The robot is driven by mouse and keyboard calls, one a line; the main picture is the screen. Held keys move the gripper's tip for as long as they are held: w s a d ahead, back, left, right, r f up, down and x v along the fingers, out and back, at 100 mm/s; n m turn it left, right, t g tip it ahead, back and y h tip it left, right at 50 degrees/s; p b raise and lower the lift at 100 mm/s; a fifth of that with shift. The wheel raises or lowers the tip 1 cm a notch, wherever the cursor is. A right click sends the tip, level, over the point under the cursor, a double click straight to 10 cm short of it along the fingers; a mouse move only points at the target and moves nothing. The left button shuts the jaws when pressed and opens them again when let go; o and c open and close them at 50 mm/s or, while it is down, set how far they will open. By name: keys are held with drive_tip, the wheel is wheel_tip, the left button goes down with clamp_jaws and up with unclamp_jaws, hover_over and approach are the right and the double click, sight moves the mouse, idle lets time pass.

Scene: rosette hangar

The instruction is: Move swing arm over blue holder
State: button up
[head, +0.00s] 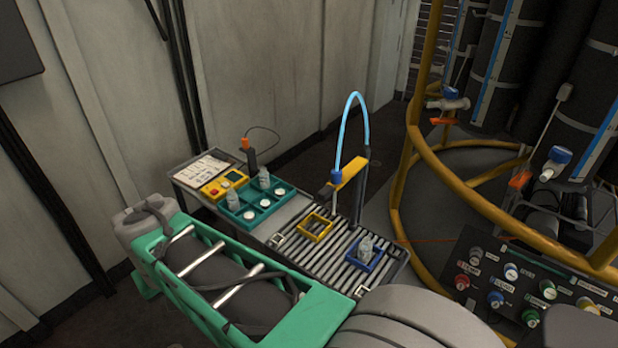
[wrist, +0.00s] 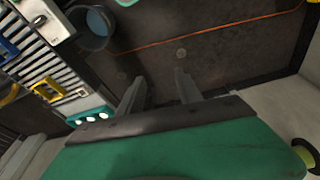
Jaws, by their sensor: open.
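The swing arm (head: 347,173) is a yellow bar on a dark post, with a light blue hose looping above it. Its free end, with a blue fitting, is above the slatted rack near the yellow holder (head: 316,228), not above the blue holder (head: 366,257). The blue holder is a square frame with a clear bottle (head: 365,245) standing in it. In the wrist view the blue holder (wrist: 8,49) is at the left edge, partly cut off. My gripper (wrist: 160,92) is open and empty, over dark floor, apart from the rack. It is not visible in the head view.
A teal tray (head: 247,221) with bottles and white caps stands left of the rack, beside a yellow box (head: 222,186). A yellow railing (head: 395,200) and a valve panel (head: 530,290) are at right. A grey bucket (wrist: 90,28) shows in the wrist view.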

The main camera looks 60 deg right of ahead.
drive_tip(key=d+r+m+h+p, duration=0.1)
drive_tip(key=d+r+m, duration=0.4)
drive_tip(key=d, duration=0.5)
drive_tip(key=m+g+h+p, duration=0.2)
drive_tip(key=m+g+p, duration=0.1)
drive_tip(key=m, duration=0.8)
approach(325, 189)
drive_tip(key=f, duration=0.1)
drive_tip(key=x, duration=0.7)
drive_tip(key=shift+s+d+b, duration=0.15)
drive_tip(key=shift+b, duration=0.15)
drive_tip(key=shift+d+f, duration=0.1)
drive_tip(key=shift+f, duration=0.15)
drive_tip(key=shift+c, duration=0.3)
clamp_jaws()
